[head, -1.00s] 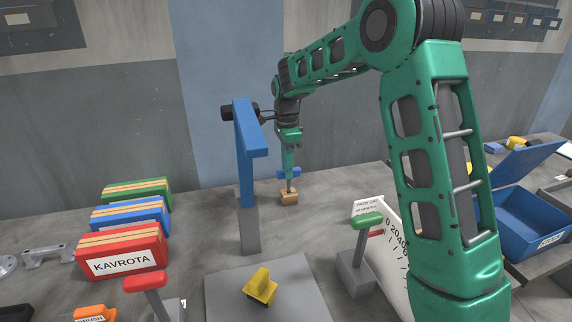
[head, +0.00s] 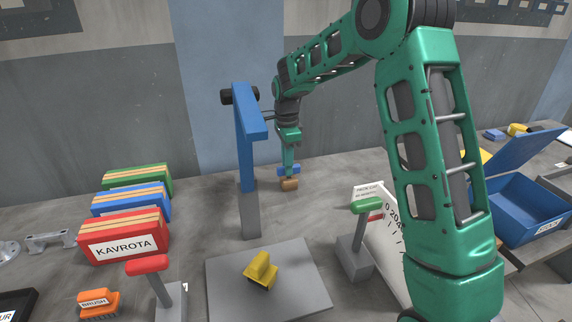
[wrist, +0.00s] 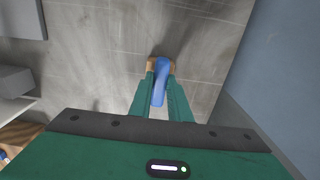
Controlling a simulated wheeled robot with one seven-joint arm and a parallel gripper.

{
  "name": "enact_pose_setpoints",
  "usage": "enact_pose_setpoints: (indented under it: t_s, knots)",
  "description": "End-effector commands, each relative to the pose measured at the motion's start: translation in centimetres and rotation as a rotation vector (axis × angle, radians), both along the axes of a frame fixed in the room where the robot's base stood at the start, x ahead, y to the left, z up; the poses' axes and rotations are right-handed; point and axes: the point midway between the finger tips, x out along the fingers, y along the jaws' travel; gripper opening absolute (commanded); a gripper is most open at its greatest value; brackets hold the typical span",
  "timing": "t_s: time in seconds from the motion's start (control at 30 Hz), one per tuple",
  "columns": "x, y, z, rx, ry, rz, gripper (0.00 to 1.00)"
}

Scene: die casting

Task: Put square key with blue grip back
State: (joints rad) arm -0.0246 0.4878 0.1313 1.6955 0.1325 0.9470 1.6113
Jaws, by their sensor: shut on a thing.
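My gripper (head: 289,164) points straight down at the back of the table and is shut on the blue grip of the square key (head: 289,171). In the wrist view the blue grip (wrist: 160,82) lies between the fingers of my gripper (wrist: 160,78). A small brown wooden block (head: 289,185) stands directly under the grip, with almost no gap showing between them. Its edges show on both sides of the grip in the wrist view (wrist: 173,67). The key's shaft is hidden, and I cannot tell whether the grip touches the block.
A blue-topped post (head: 246,150) stands just left of my gripper. A grey plate (head: 300,285) with a yellow piece (head: 261,270) lies in front. A green-handled stand (head: 358,245) and a white dial panel (head: 385,225) are to the right.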

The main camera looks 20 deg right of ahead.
Motion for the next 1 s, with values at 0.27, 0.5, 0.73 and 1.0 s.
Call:
enact_pose_setpoints:
  t_s: [0.27, 0.5, 0.73, 1.0]
  knots:
    - [0.00, 0.01, 0.00, 0.000, 0.000, 0.000, 0.00]
    - [0.00, 0.01, -0.02, 0.000, 0.000, 0.000, 0.00]
    - [0.00, 0.01, -0.22, 0.000, 0.000, 0.000, 0.00]
    - [0.01, 0.00, -0.38, 0.000, 0.000, 0.000, 0.38]
